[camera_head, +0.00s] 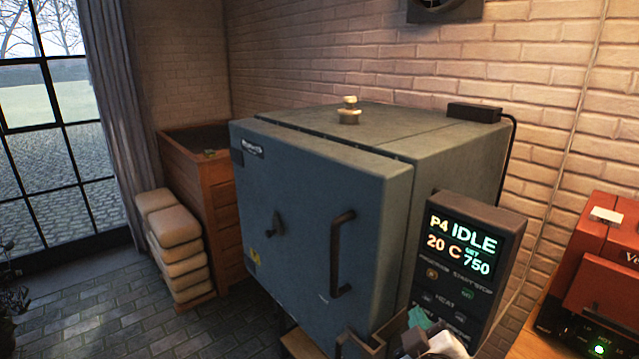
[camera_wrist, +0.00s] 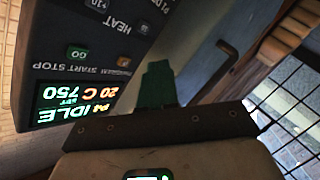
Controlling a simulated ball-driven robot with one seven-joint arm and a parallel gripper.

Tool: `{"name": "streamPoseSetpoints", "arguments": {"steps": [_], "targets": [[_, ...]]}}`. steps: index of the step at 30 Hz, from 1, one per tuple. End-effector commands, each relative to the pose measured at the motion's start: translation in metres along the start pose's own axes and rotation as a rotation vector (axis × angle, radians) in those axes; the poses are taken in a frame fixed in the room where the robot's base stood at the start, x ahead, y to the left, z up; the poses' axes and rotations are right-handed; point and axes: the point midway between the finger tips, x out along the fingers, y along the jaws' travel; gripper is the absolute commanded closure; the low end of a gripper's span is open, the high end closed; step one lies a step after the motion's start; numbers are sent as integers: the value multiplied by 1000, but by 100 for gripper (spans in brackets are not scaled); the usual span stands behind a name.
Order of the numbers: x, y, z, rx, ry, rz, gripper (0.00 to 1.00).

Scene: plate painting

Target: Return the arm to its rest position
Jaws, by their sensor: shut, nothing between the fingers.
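My gripper (camera_head: 418,318) shows at the bottom of the head view, in front of the kiln's control panel. Its green fingertips are together and empty; they also show in the middle of the wrist view (camera_wrist: 157,82). The kiln (camera_head: 310,215) is a large blue-grey box with its door shut and a dark vertical handle. The control panel (camera_head: 467,260) reads P4, IDLE, 20 C, SET 750. In the wrist view the panel (camera_wrist: 75,75) appears upside down, to the left of the fingertips. Most of my arm is out of view.
A red machine (camera_head: 610,265) stands on a wooden top at the right. Stacked sacks (camera_head: 178,250) and a wooden cabinet (camera_head: 205,175) stand left of the kiln. A brick wall is behind. The tiled floor (camera_head: 110,310) at front left looks open.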

Motion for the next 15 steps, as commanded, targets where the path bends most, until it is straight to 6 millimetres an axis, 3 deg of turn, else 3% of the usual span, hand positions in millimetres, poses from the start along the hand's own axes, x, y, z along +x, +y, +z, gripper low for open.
{"name": "streamPoseSetpoints", "arguments": {"steps": [3, 8, 12, 15], "targets": [[-21, -18, 71, 107, -188, -91, 100], [-73, -50, 164, 269, -478, -234, 100], [-138, -77, 230, 395, -734, -359, 100], [-188, -93, 262, 467, -901, -441, 100]]}}
